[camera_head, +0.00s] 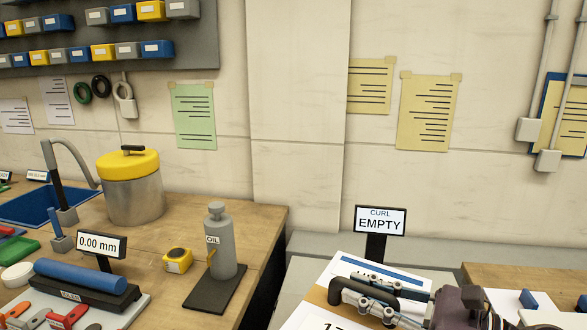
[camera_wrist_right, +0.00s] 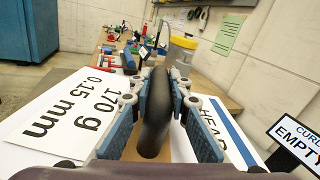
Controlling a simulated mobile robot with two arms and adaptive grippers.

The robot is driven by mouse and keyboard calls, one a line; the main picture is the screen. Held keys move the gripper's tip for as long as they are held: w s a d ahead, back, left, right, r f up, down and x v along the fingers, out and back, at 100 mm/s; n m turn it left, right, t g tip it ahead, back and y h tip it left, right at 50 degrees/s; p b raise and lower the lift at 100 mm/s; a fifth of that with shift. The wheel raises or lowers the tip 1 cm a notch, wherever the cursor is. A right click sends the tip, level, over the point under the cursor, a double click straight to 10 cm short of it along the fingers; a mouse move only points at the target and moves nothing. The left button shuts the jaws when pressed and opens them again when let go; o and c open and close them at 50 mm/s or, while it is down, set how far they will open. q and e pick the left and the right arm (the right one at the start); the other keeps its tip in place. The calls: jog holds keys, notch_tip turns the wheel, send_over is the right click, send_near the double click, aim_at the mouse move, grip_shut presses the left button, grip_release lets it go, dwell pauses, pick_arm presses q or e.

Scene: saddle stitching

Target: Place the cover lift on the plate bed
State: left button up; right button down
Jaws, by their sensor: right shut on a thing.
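My right gripper (camera_head: 370,290) comes in at the bottom right of the head view. In the right wrist view its blue-grey pads (camera_wrist_right: 155,105) are shut on a thick dark curved handle (camera_wrist_right: 156,75). The handle stands over a brown strip between white printed areas. One white area (camera_wrist_right: 55,115) reads "170 g 0.15 mm" and the other (camera_wrist_right: 228,135) "HEAD"; I take these with the handle as the cover lift. The head view cuts off its lower part. I cannot tell whether it touches the surface below. The plate bed cannot be made out for certain. My left gripper is out of view.
A sign reading "CURL EMPTY" (camera_head: 380,220) stands just behind the gripper on a grey surface (camera_head: 310,245). To the left, a wooden bench holds an oil bottle (camera_head: 222,245), a yellow tape measure (camera_head: 178,260), a yellow-lidded pot (camera_head: 133,190) and a 0.00 mm display (camera_head: 101,244).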

aim_at(358, 312)
jog(key=f, duration=0.1)
jog(key=f+m+t, duration=0.1)
jog(key=f, duration=0.1)
jog(key=shift+w+a+h, duration=0.1)
jog(key=shift+a+h, duration=0.1)
jog(key=shift+h, duration=0.2)
jog(key=s+d+f+m+t+h, duration=0.8)
jog(key=s+f+m+h, duration=0.3)
jog(key=h, duration=0.3)
jog(key=shift+s+f+h, duration=0.25)
jog(key=shift+s+h, duration=0.15)
jog(key=shift+s, duration=0.3)
